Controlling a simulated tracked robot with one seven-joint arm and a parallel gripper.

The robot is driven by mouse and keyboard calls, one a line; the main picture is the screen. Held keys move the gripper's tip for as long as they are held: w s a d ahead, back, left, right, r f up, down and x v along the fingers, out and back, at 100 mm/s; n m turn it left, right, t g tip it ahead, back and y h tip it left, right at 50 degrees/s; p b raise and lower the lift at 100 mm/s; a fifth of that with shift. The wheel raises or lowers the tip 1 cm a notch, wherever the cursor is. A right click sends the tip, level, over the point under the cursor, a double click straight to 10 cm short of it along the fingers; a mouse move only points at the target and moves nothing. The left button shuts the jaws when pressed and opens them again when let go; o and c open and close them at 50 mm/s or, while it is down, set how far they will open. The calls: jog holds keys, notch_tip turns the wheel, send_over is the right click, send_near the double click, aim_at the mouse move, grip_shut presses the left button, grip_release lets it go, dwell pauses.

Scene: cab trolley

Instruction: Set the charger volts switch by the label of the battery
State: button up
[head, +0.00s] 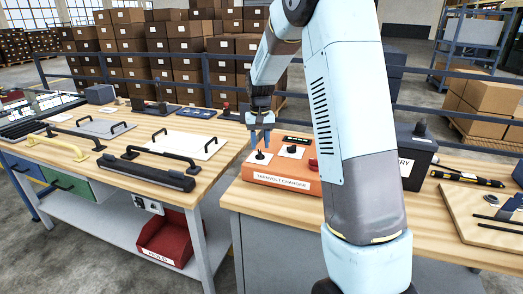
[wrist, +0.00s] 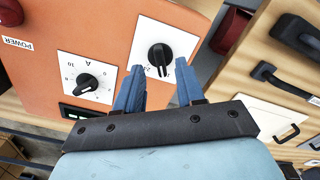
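The orange charger (head: 283,180) stands on the right bench, with a front label that seems to read "TWINVOLT CHARGER". Its volts switch appears to be the black knob (wrist: 160,57) on a white plate in the wrist view; the plate's markings are partly hidden by my fingers. A second knob (wrist: 88,83), marked A with a scale to 10, sits beside it. My gripper (wrist: 160,66) is open, fingertips to either side of the volts knob; I cannot tell whether they touch it. In the head view my gripper (head: 262,141) is above the charger.
A red button (wrist: 10,12) and a "POWER" label (wrist: 17,43) are on the charger face. The left bench (head: 215,165) holds panels with black handles. A black and yellow tool (head: 467,179) lies right of the battery. A red bin (head: 168,238) sits below the left bench.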

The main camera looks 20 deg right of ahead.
aim_at(260, 152)
jog(key=shift+f, duration=1.7)
jog(key=shift+c, duration=0.2)
